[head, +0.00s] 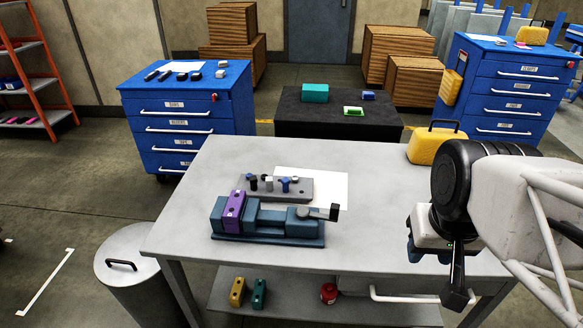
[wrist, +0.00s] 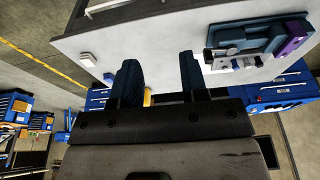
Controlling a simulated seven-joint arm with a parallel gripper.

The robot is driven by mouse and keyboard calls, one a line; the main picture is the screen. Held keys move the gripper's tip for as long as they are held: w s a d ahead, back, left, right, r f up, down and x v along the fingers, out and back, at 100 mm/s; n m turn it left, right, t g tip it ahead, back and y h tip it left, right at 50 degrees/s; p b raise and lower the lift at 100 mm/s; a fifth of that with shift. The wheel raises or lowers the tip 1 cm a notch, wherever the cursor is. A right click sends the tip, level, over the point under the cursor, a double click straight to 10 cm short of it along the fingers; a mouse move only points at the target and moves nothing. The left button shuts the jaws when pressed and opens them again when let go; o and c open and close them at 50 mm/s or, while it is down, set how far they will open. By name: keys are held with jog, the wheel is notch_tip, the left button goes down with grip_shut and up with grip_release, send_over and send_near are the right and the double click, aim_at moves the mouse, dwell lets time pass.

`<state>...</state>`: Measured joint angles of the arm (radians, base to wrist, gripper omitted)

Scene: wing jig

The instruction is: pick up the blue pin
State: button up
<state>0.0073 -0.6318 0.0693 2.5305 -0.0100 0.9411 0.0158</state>
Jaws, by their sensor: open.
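A blue pin (head: 285,185) stands upright in a grey holder block (head: 306,191) on the table, among several black, white and blue-topped pins. In the wrist view the row of pins is small, beside the vise at the upper right, and I cannot tell the blue pin apart with certainty. My gripper (wrist: 158,78) is open, with its two dark blue fingers apart and nothing between them. In the head view my gripper (head: 415,252) is over the right part of the table, well to the right of the pins and partly hidden by my arm.
A blue vise (head: 285,226) with a purple block (head: 233,208) in its jaws stands just in front of the holder. A white sheet (head: 330,184) lies behind it. A yellow case (head: 436,146) stands at the table's back right. The table between vise and gripper is clear.

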jog(key=w, duration=0.1)
jog(key=n+y, duration=0.2)
jog(key=n, duration=0.7)
send_over(285, 179)
jog(key=s+d, duration=0.1)
notch_tip(285, 179, down, 20)
jog(key=shift+s+d, duration=0.15)
jog(key=shift+f, duration=0.15)
jog(key=shift+x, duration=1.15)
